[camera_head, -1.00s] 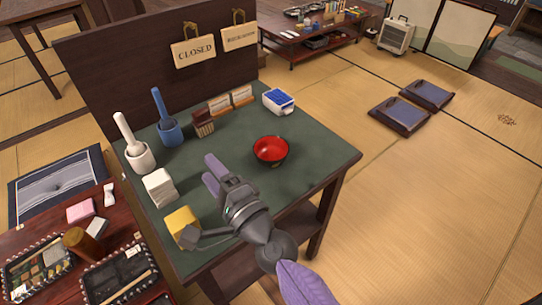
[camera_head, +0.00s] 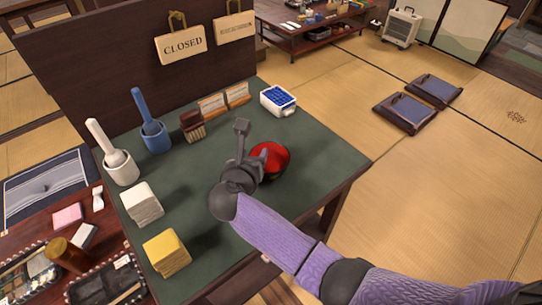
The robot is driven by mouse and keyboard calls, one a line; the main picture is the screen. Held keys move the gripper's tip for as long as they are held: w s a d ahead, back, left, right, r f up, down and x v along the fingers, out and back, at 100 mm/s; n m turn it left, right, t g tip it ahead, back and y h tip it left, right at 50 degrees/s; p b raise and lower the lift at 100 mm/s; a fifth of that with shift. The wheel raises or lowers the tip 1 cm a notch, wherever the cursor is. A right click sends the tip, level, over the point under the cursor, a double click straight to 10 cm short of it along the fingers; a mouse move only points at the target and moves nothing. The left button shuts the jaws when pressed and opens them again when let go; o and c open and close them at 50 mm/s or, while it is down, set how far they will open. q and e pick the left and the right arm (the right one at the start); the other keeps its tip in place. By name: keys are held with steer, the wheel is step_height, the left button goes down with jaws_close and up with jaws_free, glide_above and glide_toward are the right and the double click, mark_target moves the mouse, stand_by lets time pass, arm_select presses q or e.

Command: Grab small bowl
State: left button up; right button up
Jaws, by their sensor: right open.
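My left gripper is not in view.
A blue-and-white box (camera_head: 278,100) stands behind the bowl. The table is clear right of the bowl.

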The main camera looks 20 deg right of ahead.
steer(key=shift+s+r, duration=0.1)
steer(key=shift+r, duration=0.05)
steer(key=shift+a, duration=0.1)
jaws_close()
